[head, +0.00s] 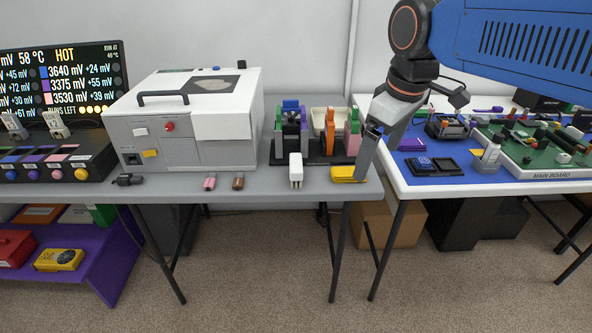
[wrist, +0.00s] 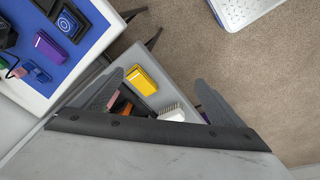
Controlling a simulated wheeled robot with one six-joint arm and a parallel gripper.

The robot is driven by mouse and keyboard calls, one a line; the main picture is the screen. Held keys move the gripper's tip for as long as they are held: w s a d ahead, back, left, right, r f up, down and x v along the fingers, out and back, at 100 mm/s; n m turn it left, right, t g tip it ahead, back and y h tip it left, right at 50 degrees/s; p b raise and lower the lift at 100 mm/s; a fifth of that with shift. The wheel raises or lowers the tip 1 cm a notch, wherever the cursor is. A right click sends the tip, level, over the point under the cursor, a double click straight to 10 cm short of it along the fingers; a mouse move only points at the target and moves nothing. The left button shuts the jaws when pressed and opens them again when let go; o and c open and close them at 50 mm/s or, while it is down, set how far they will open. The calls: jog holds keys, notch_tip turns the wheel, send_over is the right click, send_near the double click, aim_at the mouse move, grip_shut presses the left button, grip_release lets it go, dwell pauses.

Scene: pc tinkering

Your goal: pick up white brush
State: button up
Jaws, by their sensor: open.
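The white brush (head: 296,168) stands near the front edge of the grey table in the head view, with short prongs or bristles at its lower end. It also shows in the wrist view (wrist: 172,112), partly cut off by the dark gripper body. My gripper (head: 366,158) is to the right of the brush, over the table's right front corner, beside a yellow block (head: 348,174). In the wrist view my gripper (wrist: 159,80) is open, its fingers spread wide and nothing held. The yellow block (wrist: 141,79) shows between the fingers, farther out than the brush.
A holder with green, orange and pink items (head: 330,135) stands behind the brush. A large white machine (head: 190,115) is at the left, with small pink and brown connectors (head: 238,182) in front. A blue-topped white table (head: 440,183) adjoins at the right, past a narrow gap.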

jog(key=w+a+r+n+g, duration=0.1)
jog(key=w+a+r+n, duration=0.4)
jog(key=w+a, duration=0.35)
jog(key=n+g, duration=0.1)
jog(key=n, duration=0.3)
send_over(296, 162)
jog(key=shift+h, duration=0.3)
notch_tip(296, 162, down, 9)
jog(key=shift+w+a+f, duration=0.15)
jog(key=shift+f, duration=2.9)
jog(key=c, duration=1.3)
jog(key=shift+o, duration=0.2)
notch_tip(296, 162, up, 18)
